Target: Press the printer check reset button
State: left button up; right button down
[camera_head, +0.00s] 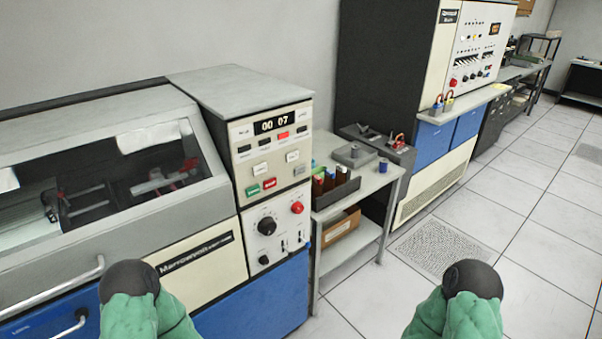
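The printer-like machine (210,250) stands at the left, with a windowed lid and a blue lower front. Its control panel (245,140) has a counter reading "00 07", a row of small indicators with one lit red, several cream buttons, a green button (253,190) and a red button (269,184). The button labels are too small to read, so I cannot tell which one is check reset. My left gripper (129,281) is low in front of the machine, left of the panel. My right gripper (473,280) is over the floor, right of the panel. Neither touches a button; their fingers are not clear.
Lower on the panel are black knobs (267,226) and a red round knob (297,208). A metal handle (60,285) sticks out at left. A side table (375,180) with a dark bin of spools (345,192) stands right of the machine. The tiled floor (545,230) at right is open.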

pick_arm(q)
grip_shut()
dwell(1.1)
